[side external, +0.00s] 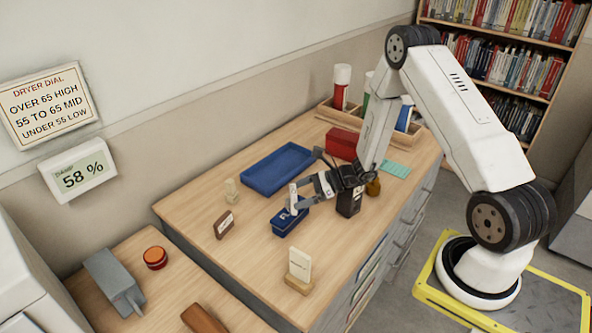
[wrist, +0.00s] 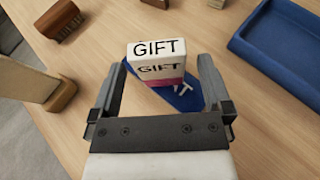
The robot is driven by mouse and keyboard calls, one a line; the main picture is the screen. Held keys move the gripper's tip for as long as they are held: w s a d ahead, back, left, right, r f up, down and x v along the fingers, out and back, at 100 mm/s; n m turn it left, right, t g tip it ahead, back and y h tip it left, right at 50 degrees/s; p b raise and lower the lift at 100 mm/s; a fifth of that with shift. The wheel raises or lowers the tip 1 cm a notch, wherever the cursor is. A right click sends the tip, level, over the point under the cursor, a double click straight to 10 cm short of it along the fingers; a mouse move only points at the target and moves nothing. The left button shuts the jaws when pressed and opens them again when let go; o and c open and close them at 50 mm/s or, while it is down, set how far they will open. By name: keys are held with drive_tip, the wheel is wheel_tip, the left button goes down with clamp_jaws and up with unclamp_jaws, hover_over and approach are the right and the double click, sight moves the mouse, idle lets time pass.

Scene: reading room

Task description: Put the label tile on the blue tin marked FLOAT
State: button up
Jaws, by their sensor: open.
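The blue tin (side external: 284,225) is on the wooden table, below my gripper's fingertips. The label tile (side external: 293,196) is white and upright over the tin. In the wrist view the tile (wrist: 157,56) reads GIFT on two faces, with a pink band low down. It appears to stand on the tin, but its bottom contact is unclear. My gripper (side external: 301,193) is open, with one finger on each side of the tile; it also shows in the wrist view (wrist: 163,72).
A blue tray (side external: 262,179) and red box (side external: 342,144) lie behind. The wall display (side external: 80,175) reads 58 %.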

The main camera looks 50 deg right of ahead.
wheel_tip(320, 180, up, 7)
drive_tip(key=shift+s+d+r, duration=0.2)
drive_tip(key=shift+s+d, duration=0.1)
idle(0.4)
idle(0.4)
drive_tip(key=s+a+r+n+g+h, duration=0.2)
drive_tip(key=s+n, duration=0.5)
drive_tip(key=n, duration=0.6)
drive_tip(key=s+a+r+n+g+h, duration=0.3)
drive_tip(key=s+a+n+g+h, duration=0.2)
drive_tip(key=n, duration=0.9)
drive_tip(key=s+a+h, duration=0.1)
drive_tip(key=s+h, duration=0.1)
drive_tip(key=shift+a+h, duration=0.25)
drive_tip(key=shift+h, duration=0.05)
